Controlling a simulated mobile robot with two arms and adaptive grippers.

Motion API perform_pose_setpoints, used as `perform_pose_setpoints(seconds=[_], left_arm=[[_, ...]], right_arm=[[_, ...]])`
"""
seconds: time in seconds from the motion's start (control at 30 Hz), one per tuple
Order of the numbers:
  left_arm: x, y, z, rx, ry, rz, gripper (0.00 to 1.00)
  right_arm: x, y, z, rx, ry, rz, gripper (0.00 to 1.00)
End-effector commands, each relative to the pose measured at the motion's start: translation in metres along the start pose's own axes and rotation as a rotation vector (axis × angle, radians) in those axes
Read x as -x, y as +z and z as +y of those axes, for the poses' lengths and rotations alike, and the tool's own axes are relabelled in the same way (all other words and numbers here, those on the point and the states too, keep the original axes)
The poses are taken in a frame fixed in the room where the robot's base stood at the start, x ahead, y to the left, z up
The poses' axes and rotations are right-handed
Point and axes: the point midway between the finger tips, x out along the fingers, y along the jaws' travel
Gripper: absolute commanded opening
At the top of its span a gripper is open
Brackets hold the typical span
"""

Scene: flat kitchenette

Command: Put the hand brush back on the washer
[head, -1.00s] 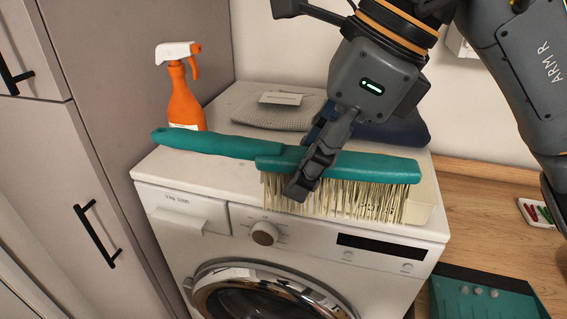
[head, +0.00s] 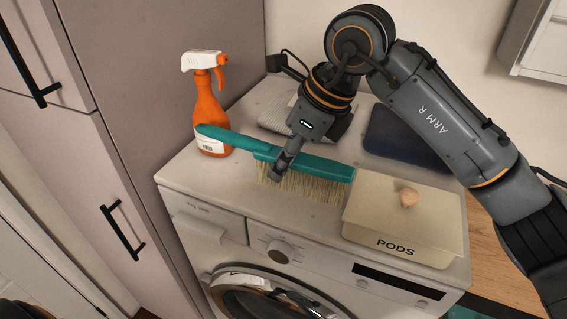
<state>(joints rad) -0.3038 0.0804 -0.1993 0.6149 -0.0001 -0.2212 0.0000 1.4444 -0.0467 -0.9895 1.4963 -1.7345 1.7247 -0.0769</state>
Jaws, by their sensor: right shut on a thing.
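The hand brush (head: 325,170) has a teal body and handle and pale bristles. It is at the top of the white washer (head: 320,215), behind its front edge, with the handle toward the left and the bristles down. My right gripper (head: 279,170) is shut on the brush near where the handle meets the bristle block. The bristles look close to the washer top; I cannot tell whether they touch. My left gripper is not in view.
An orange spray bottle (head: 209,110) stands behind the brush handle. A box marked PODS (head: 390,215) stands on the washer's right front. A grey cloth (head: 280,122) and a dark blue cloth (head: 400,137) lie at the back. A tall cabinet (head: 165,80) borders the left.

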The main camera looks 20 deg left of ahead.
Motion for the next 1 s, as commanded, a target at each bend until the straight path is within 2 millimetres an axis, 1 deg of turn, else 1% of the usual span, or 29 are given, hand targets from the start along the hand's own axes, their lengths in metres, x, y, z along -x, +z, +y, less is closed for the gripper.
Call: perform_pose_setpoints(seconds=[0.03, 0.13, 0.23, 0.3, 0.4, 0.53, 0.73, 1.0], left_arm=[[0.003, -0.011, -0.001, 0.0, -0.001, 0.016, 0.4], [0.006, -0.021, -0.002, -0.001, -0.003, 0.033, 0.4], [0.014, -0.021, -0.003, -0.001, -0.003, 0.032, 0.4], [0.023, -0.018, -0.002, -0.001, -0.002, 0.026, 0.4], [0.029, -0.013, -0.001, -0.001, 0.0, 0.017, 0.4], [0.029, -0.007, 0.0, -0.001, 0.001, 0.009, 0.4], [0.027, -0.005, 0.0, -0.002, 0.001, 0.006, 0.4], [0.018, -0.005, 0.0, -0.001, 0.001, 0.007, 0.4]], right_arm=[[-0.002, 0.002, -0.001, -0.001, 0.002, -0.002, 0.0], [-0.008, 0.002, -0.005, -0.002, 0.002, 0.0, 0.0], [-0.019, 0.002, -0.009, -0.003, 0.004, 0.0, 0.0], [-0.028, -0.003, -0.009, -0.002, 0.005, 0.0, 0.0], [-0.038, -0.007, -0.009, -0.001, 0.003, -0.001, 0.0], [-0.044, -0.01, -0.009, 0.0, 0.0, -0.002, 0.0], [-0.045, -0.011, -0.009, 0.0, 0.0, -0.002, 0.0], [-0.052, -0.014, -0.009, -0.001, -0.001, 0.0, 0.0]])
